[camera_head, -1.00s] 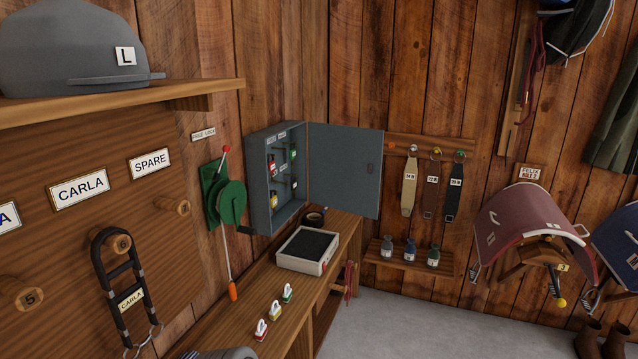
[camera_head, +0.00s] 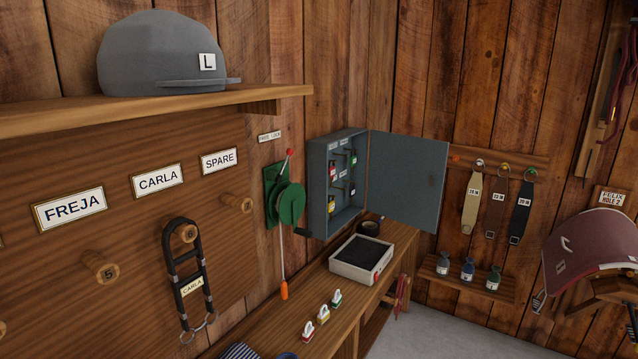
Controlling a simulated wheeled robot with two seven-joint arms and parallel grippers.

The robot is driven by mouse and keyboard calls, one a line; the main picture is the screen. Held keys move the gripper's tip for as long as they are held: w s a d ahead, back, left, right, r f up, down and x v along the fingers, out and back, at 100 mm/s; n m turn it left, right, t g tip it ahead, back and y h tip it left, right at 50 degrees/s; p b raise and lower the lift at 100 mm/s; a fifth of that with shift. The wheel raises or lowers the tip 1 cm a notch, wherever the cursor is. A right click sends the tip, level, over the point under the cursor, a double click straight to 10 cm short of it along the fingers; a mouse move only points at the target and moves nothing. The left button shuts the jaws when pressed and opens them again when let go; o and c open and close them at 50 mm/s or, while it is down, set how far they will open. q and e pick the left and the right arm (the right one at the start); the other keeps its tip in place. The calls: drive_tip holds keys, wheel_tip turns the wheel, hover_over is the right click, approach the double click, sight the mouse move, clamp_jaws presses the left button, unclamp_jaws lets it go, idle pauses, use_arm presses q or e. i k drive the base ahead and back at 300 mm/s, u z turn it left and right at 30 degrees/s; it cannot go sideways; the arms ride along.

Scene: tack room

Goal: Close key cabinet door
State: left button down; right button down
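The grey key cabinet (camera_head: 322,196) is on the wall above the wooden bench, in the middle of the head view. Its door (camera_head: 408,180) is hinged on the cabinet's right side and stands wide open, swung out to the right. Inside, several keys with red, green and yellow tags hang under small white labels. A small dark latch or handle shows near the door's free edge. Neither of my grippers is in view.
A green winch (camera_head: 287,203) with a crank is just left of the cabinet. Below, the bench (camera_head: 262,328) holds a white tray (camera_head: 335,264), a dark roll (camera_head: 369,228) and several small coloured stamps. A helmet shelf (camera_head: 150,108) juts out upper left.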

sight(401, 166)
drive_tip(key=z, duration=0.85)
drive_tip(key=i, duration=1.1)
drive_tip(key=z, duration=0.55)
drive_tip(key=i, duration=1.7)
drive_tip(key=u, duration=0.9)
